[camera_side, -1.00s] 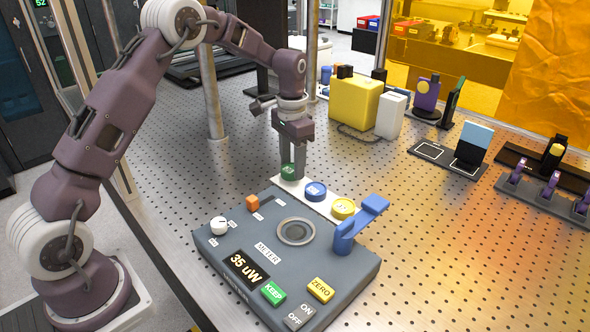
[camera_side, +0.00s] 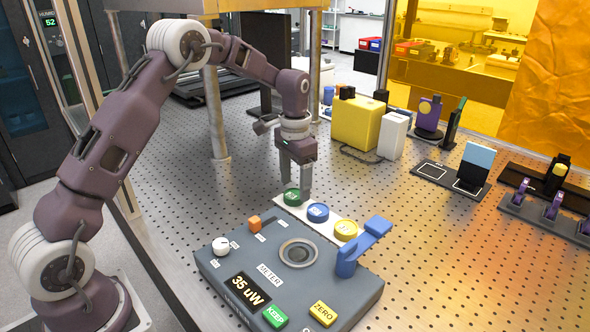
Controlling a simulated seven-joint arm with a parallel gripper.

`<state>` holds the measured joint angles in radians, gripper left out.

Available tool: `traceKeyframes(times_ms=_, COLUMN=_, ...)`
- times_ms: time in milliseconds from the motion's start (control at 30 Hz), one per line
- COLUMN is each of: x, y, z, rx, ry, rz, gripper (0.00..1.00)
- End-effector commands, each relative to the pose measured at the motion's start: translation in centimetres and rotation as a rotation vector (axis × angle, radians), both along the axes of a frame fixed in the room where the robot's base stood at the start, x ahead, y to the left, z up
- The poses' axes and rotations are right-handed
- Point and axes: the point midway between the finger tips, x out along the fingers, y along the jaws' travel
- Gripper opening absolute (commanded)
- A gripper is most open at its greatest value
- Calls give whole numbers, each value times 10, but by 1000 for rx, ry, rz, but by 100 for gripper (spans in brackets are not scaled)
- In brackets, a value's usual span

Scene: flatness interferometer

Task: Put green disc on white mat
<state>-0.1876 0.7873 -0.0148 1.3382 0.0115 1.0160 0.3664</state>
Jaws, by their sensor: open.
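The green disc (camera_side: 292,198) lies at the far left end of a white strip (camera_side: 325,224), in a row with a blue disc (camera_side: 317,213) and a yellow disc (camera_side: 345,230). My gripper (camera_side: 297,187) points straight down at the green disc, with its fingers low around it. The jaws are open, and they partly hide the disc's back edge. The white strip is the only white flat surface I see under the discs. A dark pad with a white outline (camera_side: 432,171) lies further right, and I see no separate plain white mat.
The grey meter box (camera_side: 225,265) with a ring, buttons and a blue lever (camera_side: 364,244) stands just in front of the discs. A yellow block (camera_side: 356,122) and a white block (camera_side: 393,136) stand behind. The perforated table right of the discs is largely clear.

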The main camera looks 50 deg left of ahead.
Motion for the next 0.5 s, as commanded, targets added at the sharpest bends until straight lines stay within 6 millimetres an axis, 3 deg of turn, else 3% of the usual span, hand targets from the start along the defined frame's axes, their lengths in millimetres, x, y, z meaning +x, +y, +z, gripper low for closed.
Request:
traceKeyframes(times_ms=100, x=1, y=0, z=35, rx=1, ry=-7, rz=0, gripper=68)
traceKeyframes(times_ms=300, x=0, y=0, z=83, rx=0, ry=-4, rz=-1, gripper=68)
traceKeyframes(times_ms=500, x=0, y=0, z=103, rx=1, ry=-1, rz=-1, gripper=68)
